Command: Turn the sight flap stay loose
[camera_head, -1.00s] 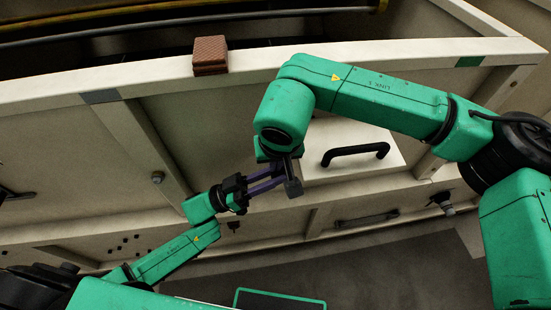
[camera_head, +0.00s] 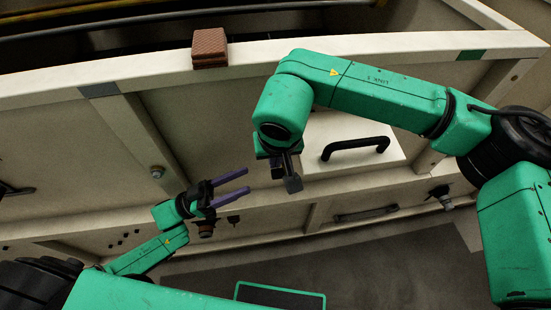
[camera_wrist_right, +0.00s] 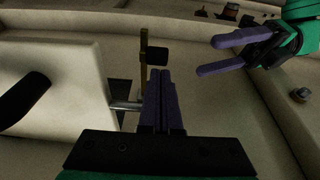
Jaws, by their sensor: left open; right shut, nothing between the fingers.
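The sight flap (camera_head: 318,128) is a pale panel with a black bar handle (camera_head: 355,148). In the right wrist view, the flap (camera_wrist_right: 75,75) is at the left. A brass strip with a black knob (camera_wrist_right: 157,54), seemingly the stay, stands beside the flap's edge, beyond my right fingertips. A silver pin (camera_wrist_right: 124,106) shows by that edge. My right gripper (camera_head: 292,182) is shut and empty by the flap's left side; its purple fingers (camera_wrist_right: 161,75) point toward the strip. I cannot tell whether they touch it. My left gripper (camera_head: 246,182) is open and empty, left of the right one.
A reddish-brown block (camera_head: 209,47) rests on the pale top rail above. A second black handle (camera_head: 367,214) and a dark fitting (camera_head: 441,197) are on the lower panel. A round bolt (camera_head: 157,172) is on the left post. The floor below is mostly clear.

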